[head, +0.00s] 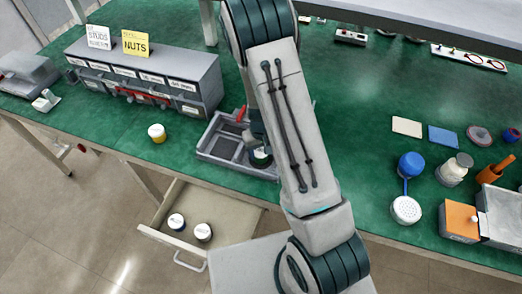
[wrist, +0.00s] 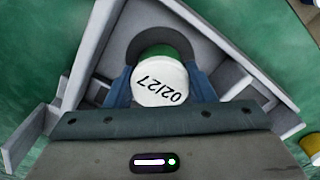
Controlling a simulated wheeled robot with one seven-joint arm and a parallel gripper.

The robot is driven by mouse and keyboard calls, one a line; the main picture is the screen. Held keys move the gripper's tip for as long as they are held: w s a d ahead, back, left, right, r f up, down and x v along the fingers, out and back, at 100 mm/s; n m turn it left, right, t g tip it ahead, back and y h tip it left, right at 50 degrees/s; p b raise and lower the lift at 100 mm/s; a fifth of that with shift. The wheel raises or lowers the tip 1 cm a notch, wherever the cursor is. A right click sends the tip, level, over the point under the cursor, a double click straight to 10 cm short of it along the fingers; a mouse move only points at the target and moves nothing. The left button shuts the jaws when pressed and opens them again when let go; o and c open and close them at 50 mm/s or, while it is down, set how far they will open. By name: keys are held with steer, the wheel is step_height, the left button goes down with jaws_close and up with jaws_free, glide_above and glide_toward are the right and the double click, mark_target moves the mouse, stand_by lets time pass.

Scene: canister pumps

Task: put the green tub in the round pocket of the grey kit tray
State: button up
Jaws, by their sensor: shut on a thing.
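The green tub (wrist: 165,52) has a white lid marked "02/27". In the wrist view it sits between the two blue fingers of my gripper (wrist: 160,85), which are shut on it. The grey kit tray (head: 236,167) lies on the green bench near its front edge, and its walls surround the tub in the wrist view (wrist: 228,50). A dark round pocket (wrist: 141,41) shows behind the tub, partly covered by it. I cannot tell whether the tub is inside the pocket or just above it. In the head view my arm partly hides the tub (head: 261,155) and tray.
Below, an open drawer (head: 221,214) holds two white-lidded tubs. A grey drawer cabinet (head: 150,80) stands at the back left. Bottles, pads and boxes stand at the right.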

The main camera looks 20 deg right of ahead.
mark_target(261, 150)
steer(key=shift+f, duration=0.2)
steer(key=o, duration=1)
steer(key=shift+r, duration=0.1)
steer(key=shift+w+r, duration=0.1)
steer(key=shift+r, duration=0.45)
steer(key=s+r+t+y, duration=0.1)
steer(key=s+r, duration=0.3)
steer(key=r, duration=0.8)
steer(key=s+r+t, duration=0.1)
steer(key=s+r, duration=0.3)
steer(key=r, duration=0.9)
steer(key=s+r+t, duration=0.1)
steer(key=s+r, duration=0.2)
steer(key=s, duration=0.2)
steer(key=s+r+m+h, duration=0.1)
steer(key=s+r, duration=0.1)
steer(key=s, duration=0.4)
steer(key=shift+d+r+t+b, duration=0.3)
steer(key=shift+d+r+t, duration=0.05)
steer(key=shift+r+t, duration=0.05)
